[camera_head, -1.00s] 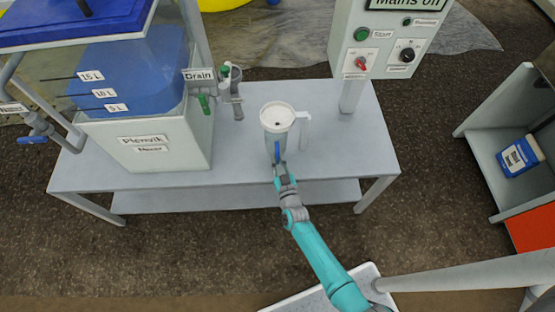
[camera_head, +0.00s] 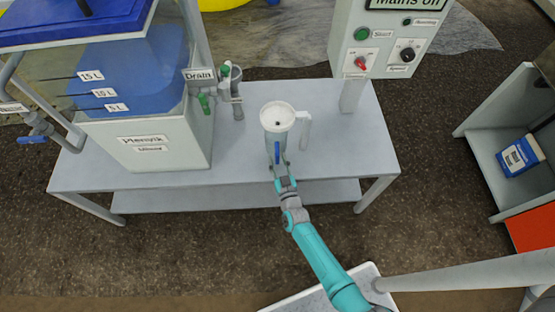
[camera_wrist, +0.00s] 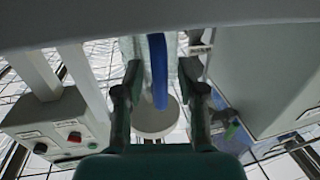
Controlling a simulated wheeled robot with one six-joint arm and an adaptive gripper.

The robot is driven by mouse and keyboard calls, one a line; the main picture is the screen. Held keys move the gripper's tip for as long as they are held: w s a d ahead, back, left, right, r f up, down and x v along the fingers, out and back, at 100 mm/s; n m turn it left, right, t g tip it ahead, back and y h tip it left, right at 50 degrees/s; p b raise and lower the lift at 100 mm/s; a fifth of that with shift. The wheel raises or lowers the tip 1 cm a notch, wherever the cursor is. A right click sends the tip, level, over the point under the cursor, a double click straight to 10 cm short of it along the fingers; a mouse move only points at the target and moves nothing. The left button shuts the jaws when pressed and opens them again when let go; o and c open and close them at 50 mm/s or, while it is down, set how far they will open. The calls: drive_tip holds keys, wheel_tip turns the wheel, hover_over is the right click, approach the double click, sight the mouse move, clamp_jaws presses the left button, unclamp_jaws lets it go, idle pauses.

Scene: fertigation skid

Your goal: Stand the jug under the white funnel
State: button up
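The white funnel (camera_head: 277,116) is held by a white stand (camera_head: 304,130) near the front middle of the bench. The pale translucent jug (camera_head: 269,142) stands upright on the bench directly below the funnel, which hides its top. Its blue handle (camera_head: 277,153) faces me. My gripper (camera_head: 280,167) is in front of the handle. In the wrist view, which looks upside down, my gripper (camera_wrist: 160,75) is open, with one finger on each side of the handle (camera_wrist: 158,70) and gaps between. The funnel (camera_wrist: 155,118) and part of the jug (camera_wrist: 130,48) show there too.
The tank (camera_head: 150,145) stands on the left of the bench (camera_head: 350,150), with a drain valve (camera_head: 205,103) at its side. A control box (camera_head: 385,45) stands at the back right. A shelf on the right holds a blue container (camera_head: 519,156). The bench's right part is clear.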

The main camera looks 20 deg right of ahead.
drive_tip(key=s+a, duration=0.1)
drive_tip(key=s, duration=1)
drive_tip(key=shift+s+a, duration=0.15)
drive_tip(key=s+d+r+y, duration=0.1)
drive_tip(key=s+r, duration=0.2)
drive_tip(key=s, duration=0.3)
drive_tip(key=s+r+n+g, duration=0.1)
drive_tip(key=s+r, duration=0.2)
drive_tip(key=s, duration=0.4)
drive_tip(key=s+d+r+y, duration=0.1)
drive_tip(key=s+r, duration=0.3)
drive_tip(key=s, duration=0.2)
drive_tip(key=s+r+g, duration=0.2)
drive_tip(key=s+r, duration=1)
drive_tip(key=r, duration=0.4)
drive_tip(key=shift+a+r, duration=0.15)
drive_tip(key=shift+a, duration=0.1)
